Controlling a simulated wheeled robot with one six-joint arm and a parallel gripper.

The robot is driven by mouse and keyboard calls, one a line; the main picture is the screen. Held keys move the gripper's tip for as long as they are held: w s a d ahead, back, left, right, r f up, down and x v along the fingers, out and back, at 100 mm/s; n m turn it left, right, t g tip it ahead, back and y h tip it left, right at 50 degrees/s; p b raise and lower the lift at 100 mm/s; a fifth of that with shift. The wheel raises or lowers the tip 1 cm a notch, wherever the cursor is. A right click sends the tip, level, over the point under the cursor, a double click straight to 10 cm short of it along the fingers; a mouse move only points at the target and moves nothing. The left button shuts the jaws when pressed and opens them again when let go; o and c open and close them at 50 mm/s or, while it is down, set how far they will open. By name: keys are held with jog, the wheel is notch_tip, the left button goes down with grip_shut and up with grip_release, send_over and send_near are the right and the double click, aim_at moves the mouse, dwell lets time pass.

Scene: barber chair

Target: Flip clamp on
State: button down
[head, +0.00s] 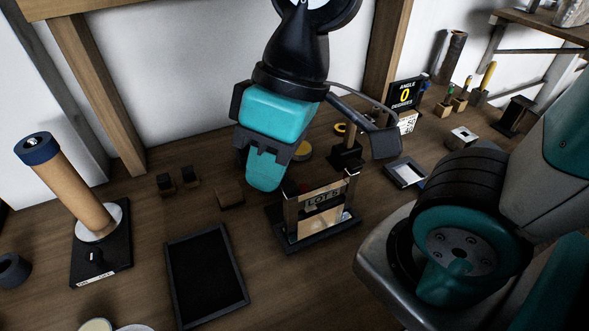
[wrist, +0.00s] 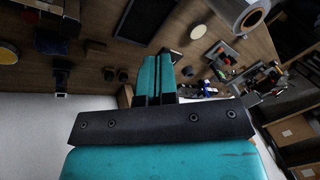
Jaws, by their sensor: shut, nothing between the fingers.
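I cannot clearly make out which part is the clamp. A small fixture (head: 318,222) with a dark base, upright posts and a plate lettered "LOT" stands on the bench in the head view. A small red part shows at its top left, close to my gripper. My gripper (head: 263,186) is teal and black, shut and empty, pointing down just to the left of and above this fixture. I cannot tell whether it touches the fixture. In the wrist view my shut fingers (wrist: 155,65) show at the centre, and the housing hides part of the bench.
A black tray (head: 205,277) lies front left of the fixture. A cork-coloured cylinder (head: 75,190) leans on a black base at left. Small blocks (head: 230,194) sit nearby. An angle display (head: 404,93) and a shallow square tray (head: 405,172) are at right. My arm fills the lower right.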

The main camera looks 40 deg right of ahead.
jog(key=shift+w, duration=0.1)
jog(key=w+d+f+m+g+h, duration=0.1)
jog(key=w+d+f, duration=0.3)
jog(key=w, duration=0.3)
jog(key=w+d+f+m+g+h+b, duration=0.1)
jog(key=w+d+f+h, duration=0.1)
jog(key=w+d+f, duration=0.2)
jog(key=w+d+f+m+g+h, duration=0.1)
jog(key=w+d+f, duration=0.3)
jog(key=w, duration=0.6)
jog(key=shift+w+d+f+m+h, duration=0.2)
jog(key=shift+w+f+m+h, duration=0.1)
jog(key=shift+m+h, duration=0.25)
jog(key=x, duration=1)
jog(key=shift+s, duration=0.4)
jog(key=shift+s+d+f+p, duration=0.1)
jog(key=shift+s+d+p, duration=0.1)
jog(key=shift+s, duration=0.4)
jog(key=shift+s+d+p, duration=0.15)
jog(key=shift+s+d, duration=0.05)
jog(key=shift+s, duration=0.4)
jog(key=shift+s+d+f, duration=0.15)
jog(key=shift+s, duration=0.35)
jog(key=shift+s, duration=0.1)
